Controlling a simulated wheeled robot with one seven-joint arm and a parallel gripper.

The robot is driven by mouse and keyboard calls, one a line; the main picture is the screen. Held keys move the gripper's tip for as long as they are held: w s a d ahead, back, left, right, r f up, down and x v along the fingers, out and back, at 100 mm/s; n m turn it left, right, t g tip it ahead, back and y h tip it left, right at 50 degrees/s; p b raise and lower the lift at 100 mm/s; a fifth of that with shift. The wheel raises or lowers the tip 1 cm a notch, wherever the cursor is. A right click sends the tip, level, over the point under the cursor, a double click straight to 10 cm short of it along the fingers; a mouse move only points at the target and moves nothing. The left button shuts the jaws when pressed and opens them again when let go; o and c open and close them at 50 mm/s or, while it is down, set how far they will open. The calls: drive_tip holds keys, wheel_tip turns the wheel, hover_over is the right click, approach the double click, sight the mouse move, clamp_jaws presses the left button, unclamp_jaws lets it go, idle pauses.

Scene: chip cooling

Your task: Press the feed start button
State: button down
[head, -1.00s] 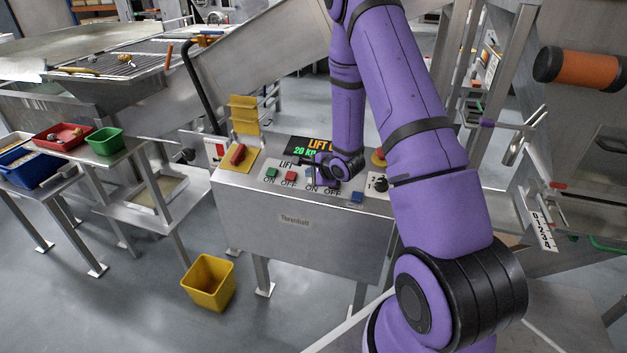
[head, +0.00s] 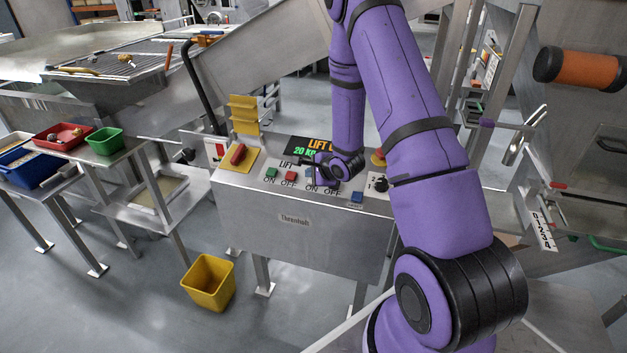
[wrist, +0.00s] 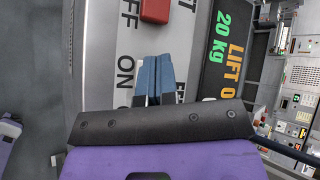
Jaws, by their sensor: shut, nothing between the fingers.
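The control panel (head: 240,185) stands in the middle of the head view. My gripper (head: 318,168) is low over its top, right of the green button (head: 271,173) and red button (head: 291,176) marked LIFT. In the wrist view my gripper (wrist: 153,60) shows two blue fingers pressed together, empty, beside the second ON label (wrist: 125,71). The feed start button by that label is largely hidden by the fingers; contact cannot be told. The label right of the fingers is only partly visible. The red button (wrist: 155,10) is further up in the wrist view.
A display reading LIFT and 20 kg (head: 305,146) is behind the buttons. A blue block (head: 357,196) and a dial (head: 380,184) are to the right. A yellow plate with a red switch (head: 238,156) is at the left. A yellow bin (head: 208,283) stands on the floor.

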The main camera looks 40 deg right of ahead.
drive_tip(key=shift+f, duration=0.2)
drive_tip(key=shift+d+f, duration=0.1)
drive_tip(key=shift+f, duration=0.1)
drive_tip(key=shift+w+d+f, duration=0.15)
drive_tip(key=shift+f, duration=0.3)
idle(1.1)
drive_tip(key=shift+a+r, duration=0.25)
drive_tip(key=shift+r, duration=0.6)
drive_tip(key=shift+r, duration=0.1)
drive_tip(key=shift+s+a+r, duration=0.2)
drive_tip(key=shift+r, duration=0.55)
drive_tip(key=shift+s+a+r, duration=0.2)
drive_tip(key=shift+s+r, duration=0.05)
drive_tip(key=shift+r, duration=0.55)
drive_tip(key=shift+s+a+r, duration=0.2)
drive_tip(key=shift+r, duration=0.55)
